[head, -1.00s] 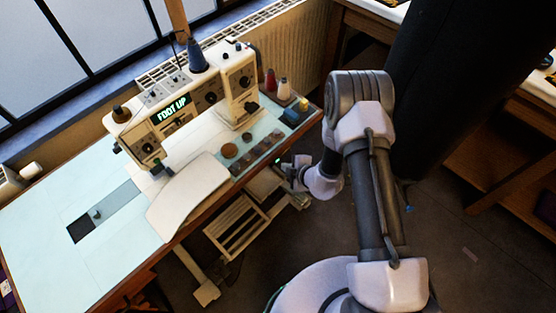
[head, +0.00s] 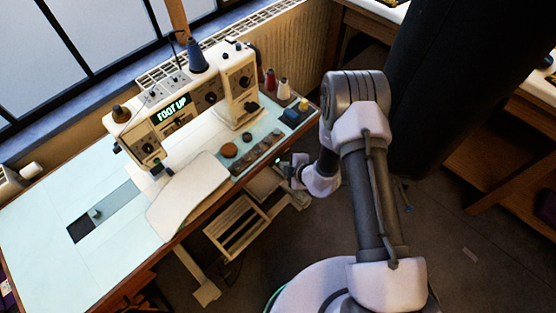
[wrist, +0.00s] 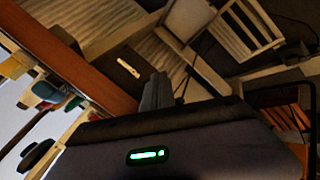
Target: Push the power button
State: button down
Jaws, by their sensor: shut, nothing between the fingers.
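The white sewing machine (head: 185,105) stands on the pale table, and its green display reads FOOT UP. My gripper (head: 284,168) is beside and below the table's front edge in the head view, small and partly unclear. In the wrist view its grey fingers (wrist: 158,88) are together with nothing between them. A small pale elongated plate (wrist: 128,68) shows below the wooden table edge, up and left of the fingertips and apart from them in the picture. It may carry the power button, but I cannot tell. No button is clearly readable in the head view.
The wooden table edge (wrist: 75,55) runs close by in the wrist view. A slatted pedal frame (head: 236,222) is under the table. Thread spools (head: 284,89) and small round items stand on the table's right end. Open floor lies to the right.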

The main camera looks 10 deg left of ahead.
jog(key=shift+w+a, duration=0.3)
jog(key=shift+a, duration=0.05)
dwell(0.5)
jog(key=s+d+p, duration=0.1)
jog(key=s+d, duration=0.3)
jog(key=d, duration=0.2)
jog(key=shift+s, duration=0.4)
dwell(0.3)
jog(key=shift+d, duration=0.1)
